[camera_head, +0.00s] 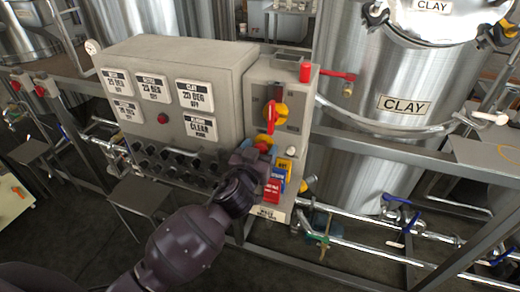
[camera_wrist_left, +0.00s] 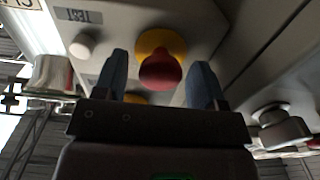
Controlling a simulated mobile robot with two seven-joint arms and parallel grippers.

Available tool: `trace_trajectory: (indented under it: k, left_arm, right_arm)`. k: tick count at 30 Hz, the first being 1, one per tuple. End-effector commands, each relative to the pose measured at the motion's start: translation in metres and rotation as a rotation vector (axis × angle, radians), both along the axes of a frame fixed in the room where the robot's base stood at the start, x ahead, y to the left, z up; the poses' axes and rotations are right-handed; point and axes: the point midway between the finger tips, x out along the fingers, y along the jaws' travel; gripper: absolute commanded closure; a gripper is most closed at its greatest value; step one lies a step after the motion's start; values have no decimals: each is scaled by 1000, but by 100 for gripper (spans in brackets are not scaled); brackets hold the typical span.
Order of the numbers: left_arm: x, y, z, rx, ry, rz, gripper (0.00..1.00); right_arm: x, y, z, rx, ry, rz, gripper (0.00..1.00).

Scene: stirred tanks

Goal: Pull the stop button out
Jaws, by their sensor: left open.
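The stop button (camera_head: 262,147) is a red knob on a yellow collar, low on the narrow right panel of the grey control box. In the left wrist view the red knob (camera_wrist_left: 160,72) is close ahead, with its yellow collar (camera_wrist_left: 160,40) behind it. My left gripper (camera_head: 249,157) is at the button and partly covers it in the head view. In the wrist view its two blue-grey fingers (camera_wrist_left: 160,62) are open, one on each side of the knob. A gap shows between the knob and each finger. My right gripper is not in view.
A red and yellow rotary switch (camera_head: 272,114) sits just above the button. Blue, yellow and red labelled blocks (camera_head: 276,180) are close below it. A red-handled valve (camera_head: 338,75) and a steel clay tank (camera_head: 385,130) stand to the right. Pipes with blue valves (camera_head: 400,217) run low at right.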

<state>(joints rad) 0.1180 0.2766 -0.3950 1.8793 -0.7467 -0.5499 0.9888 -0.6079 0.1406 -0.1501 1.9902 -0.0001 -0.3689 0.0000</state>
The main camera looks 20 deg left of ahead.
Motion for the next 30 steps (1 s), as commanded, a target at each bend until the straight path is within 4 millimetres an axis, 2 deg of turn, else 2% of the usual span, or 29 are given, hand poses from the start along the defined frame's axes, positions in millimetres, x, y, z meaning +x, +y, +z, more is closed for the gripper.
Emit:
trace_trajectory:
  k: [5,8,21,30]
  left_arm:
    - [-3,0,0,-1,0,0,36]
    - [-12,0,-1,-1,0,0,36]
    - [-83,3,-1,-3,2,1,36]
    - [-107,4,0,-1,1,0,36]
  right_arm:
    - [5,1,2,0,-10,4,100]
    - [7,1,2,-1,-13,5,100]
    - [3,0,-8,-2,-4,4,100]
    - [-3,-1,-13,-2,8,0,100]
